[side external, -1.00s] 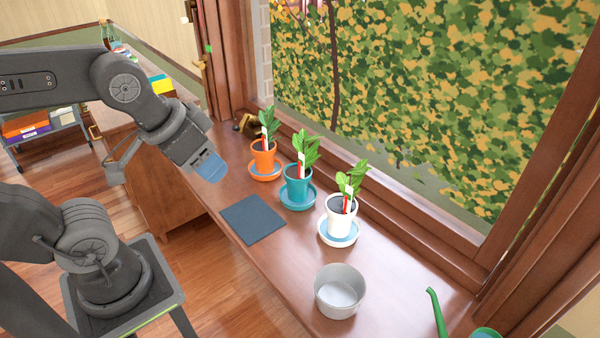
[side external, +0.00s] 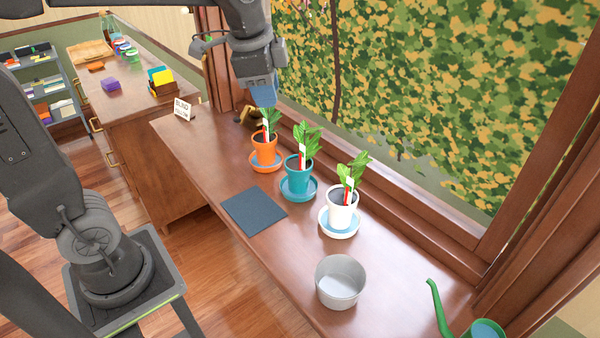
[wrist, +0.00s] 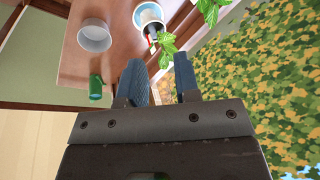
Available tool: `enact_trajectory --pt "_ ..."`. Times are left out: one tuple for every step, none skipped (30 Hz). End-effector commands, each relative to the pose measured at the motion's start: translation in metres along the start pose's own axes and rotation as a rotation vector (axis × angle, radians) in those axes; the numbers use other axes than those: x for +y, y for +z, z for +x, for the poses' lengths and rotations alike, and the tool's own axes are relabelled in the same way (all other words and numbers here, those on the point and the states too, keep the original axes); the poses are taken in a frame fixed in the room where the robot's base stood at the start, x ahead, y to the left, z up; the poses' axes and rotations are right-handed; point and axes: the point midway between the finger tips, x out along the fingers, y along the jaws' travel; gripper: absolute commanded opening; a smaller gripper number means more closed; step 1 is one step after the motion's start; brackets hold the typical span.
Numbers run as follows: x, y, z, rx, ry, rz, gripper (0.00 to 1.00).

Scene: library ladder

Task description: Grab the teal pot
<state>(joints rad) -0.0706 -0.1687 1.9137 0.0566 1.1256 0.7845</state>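The teal pot (side external: 298,179) stands upright on a teal saucer on the wooden sill counter, between the orange and white pots in the side view. It holds a leafy plant with a red-and-white tag. My gripper (side external: 262,94) has blue fingers and points down over the orange pot's plant in the picture, up and left of the teal pot and apart from it. In the wrist view my gripper (wrist: 161,80) shows its two fingers spread with an empty gap. I cannot make out the teal pot in the wrist view.
An orange pot (side external: 264,148) stands left of the teal pot and a white pot (side external: 341,215) right of it, both with plants. A dark mat (side external: 254,211), a pale bowl (side external: 341,283) and a green watering can (side external: 483,330) are on the counter. The window frame runs behind.

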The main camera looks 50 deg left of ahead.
Motion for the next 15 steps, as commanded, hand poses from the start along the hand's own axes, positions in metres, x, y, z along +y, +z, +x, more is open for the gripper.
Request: enact_trajectory --pt "-0.019 -0.011 0.009 -0.031 0.021 0.089 0.3" --pt "-0.029 -0.017 0.013 -0.045 0.03 0.146 0.3" --pt "-0.042 -0.024 0.02 -0.064 0.046 0.224 0.3" --pt "-0.051 -0.029 0.026 -0.078 0.06 0.281 0.3" --pt "-0.061 -0.034 0.032 -0.09 0.073 0.337 0.3" --pt "-0.073 -0.039 0.041 -0.105 0.093 0.411 0.3" --pt "-0.081 -0.043 0.048 -0.114 0.108 0.464 0.3" --pt "-0.089 -0.047 0.055 -0.123 0.123 0.515 0.3" --pt "-0.098 -0.051 0.063 -0.133 0.142 0.578 0.3" --pt "-0.105 -0.053 0.07 -0.139 0.156 0.622 0.3" --pt "-0.111 -0.055 0.076 -0.144 0.169 0.662 0.3" --pt "-0.117 -0.057 0.083 -0.15 0.185 0.709 0.3" --pt "-0.121 -0.058 0.088 -0.153 0.195 0.74 0.3" --pt "-0.125 -0.059 0.092 -0.155 0.204 0.766 0.3" --pt "-0.128 -0.061 0.096 -0.156 0.214 0.796 0.3"
